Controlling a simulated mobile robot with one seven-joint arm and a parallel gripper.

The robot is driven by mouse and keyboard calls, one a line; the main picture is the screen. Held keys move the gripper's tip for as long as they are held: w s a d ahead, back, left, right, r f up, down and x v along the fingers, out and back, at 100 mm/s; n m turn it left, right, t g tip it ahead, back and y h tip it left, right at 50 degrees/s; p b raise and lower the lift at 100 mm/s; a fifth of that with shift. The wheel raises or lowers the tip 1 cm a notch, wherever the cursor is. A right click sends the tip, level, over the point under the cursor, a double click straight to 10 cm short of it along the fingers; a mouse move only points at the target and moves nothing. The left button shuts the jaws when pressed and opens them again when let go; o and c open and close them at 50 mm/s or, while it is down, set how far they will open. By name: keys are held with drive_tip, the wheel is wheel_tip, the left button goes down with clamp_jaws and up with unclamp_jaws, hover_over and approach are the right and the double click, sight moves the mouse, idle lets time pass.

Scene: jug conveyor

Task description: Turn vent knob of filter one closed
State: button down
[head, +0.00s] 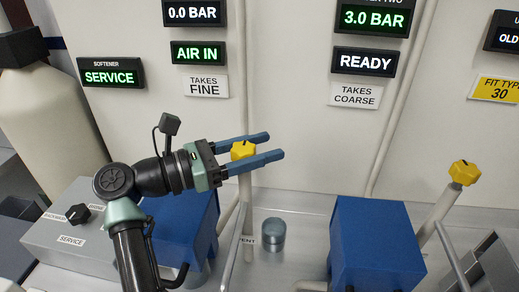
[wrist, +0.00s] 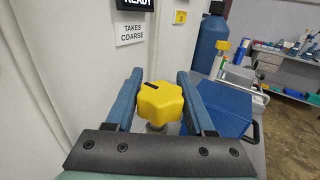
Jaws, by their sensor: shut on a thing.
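The yellow lobed vent knob (head: 243,150) sits on top of a pale pipe in front of the left panel, which reads 0.0 BAR and AIR IN. My gripper (head: 275,146) reaches in from the left with its two blue fingers on either side of this knob, shut on it. In the wrist view the knob (wrist: 160,102) lies between the fingers, with a dark mark on its top toward the far left. The fingertips extend past the knob. A second yellow knob (head: 464,172) stands on another pipe at the right, apart from my gripper.
A blue box (head: 374,245) stands right of the gripped knob's pipe, and another (head: 183,232) stands behind my arm. A small grey-blue cylinder (head: 272,233) is on the metal bench between them. A grey softener box (head: 65,240) with a black knob is at the left.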

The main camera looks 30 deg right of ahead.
drive_tip(key=shift+c, duration=1.3)
unclamp_jaws()
drive_tip(key=a+b, duration=0.4)
drive_tip(key=a, duration=0.7)
drive_tip(key=shift+w+a+f, duration=0.1)
drive_tip(key=shift+a+f, duration=0.05)
drive_tip(key=shift+a, duration=0.8)
drive_tip(key=shift+r, duration=0.2)
